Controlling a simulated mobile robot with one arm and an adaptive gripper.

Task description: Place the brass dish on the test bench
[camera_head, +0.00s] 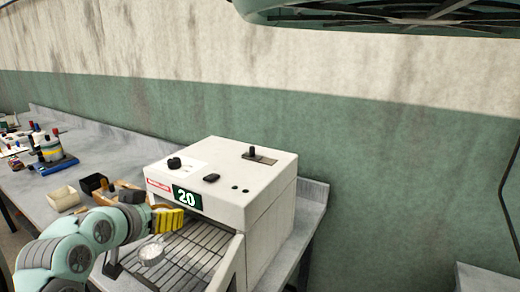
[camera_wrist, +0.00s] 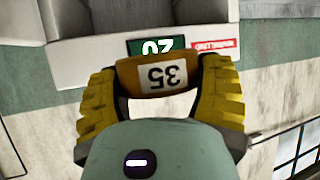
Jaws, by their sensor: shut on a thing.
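My gripper (camera_wrist: 163,85) has yellow ribbed fingers closed on both sides of a brass-coloured dish (camera_wrist: 128,78) with a white label reading 35, upside down in the wrist view. In the head view my gripper (camera_head: 168,218) is in front of the white machine, just below its green 20 display. The brass dish cannot be made out clearly there. The grey test bench (camera_head: 100,143) runs along the wall, under the machine and to its left. A small pale round dish (camera_head: 151,252) shows below my gripper, at the wire rack.
The white machine (camera_head: 228,165) has an open front with a wire rack (camera_head: 190,262). On the bench to the left are a cream box (camera_head: 63,198), a black box (camera_head: 94,183) and a blue stand (camera_head: 59,165) with coloured parts. Bare bench lies behind them.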

